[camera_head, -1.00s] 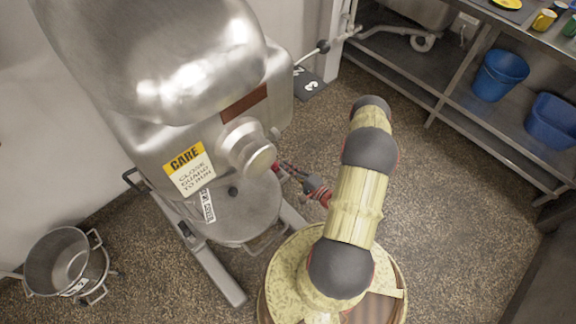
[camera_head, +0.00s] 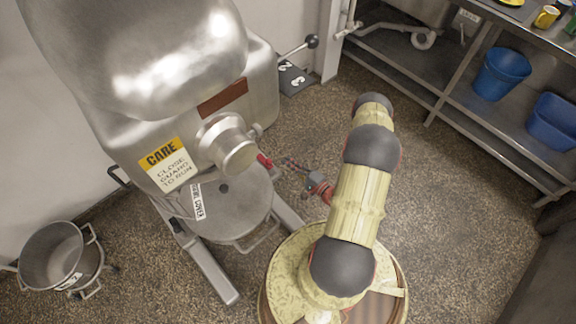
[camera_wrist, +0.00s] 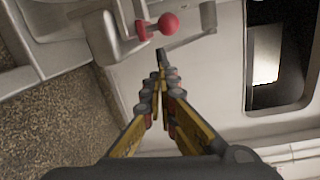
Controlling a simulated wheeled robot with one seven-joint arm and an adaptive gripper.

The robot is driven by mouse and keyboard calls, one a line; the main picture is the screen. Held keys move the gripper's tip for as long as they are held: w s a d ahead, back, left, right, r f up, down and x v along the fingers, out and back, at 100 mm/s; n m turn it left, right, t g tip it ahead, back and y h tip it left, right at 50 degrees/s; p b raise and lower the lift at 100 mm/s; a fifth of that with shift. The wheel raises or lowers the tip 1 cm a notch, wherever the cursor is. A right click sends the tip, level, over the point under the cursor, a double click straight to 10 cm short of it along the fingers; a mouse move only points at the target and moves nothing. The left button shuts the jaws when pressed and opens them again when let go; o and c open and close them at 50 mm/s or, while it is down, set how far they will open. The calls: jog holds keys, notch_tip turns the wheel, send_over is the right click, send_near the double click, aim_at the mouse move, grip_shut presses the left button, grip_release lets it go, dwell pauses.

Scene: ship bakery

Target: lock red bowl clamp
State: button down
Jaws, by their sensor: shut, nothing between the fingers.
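The red bowl clamp is a small handle with a round red knob (camera_wrist: 168,22) on the mixer's side. In the wrist view it is at the top, just beyond my fingertips. In the head view the red handle (camera_head: 264,161) sticks out beside the mixer's round hub, above the covered bowl. My gripper (camera_wrist: 161,57) is shut and empty, its fingertips together just below the knob in the picture. In the head view my gripper (camera_head: 287,162) is right of the handle, with a small gap between them.
The large steel mixer (camera_head: 180,130) stands at left, with a lever (camera_head: 312,41) behind it. A wheeled steel bowl (camera_head: 62,256) is at lower left. Steel shelving with blue buckets (camera_head: 500,75) is at right. Open floor (camera_head: 450,215) lies between my arm and the shelving.

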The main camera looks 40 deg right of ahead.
jog(key=s+a+p, duration=0.1)
jog(key=s+a, duration=0.4)
jog(key=s, duration=0.3)
jog(key=shift+r+p, duration=0.4)
jog(key=shift+s, duration=0.1)
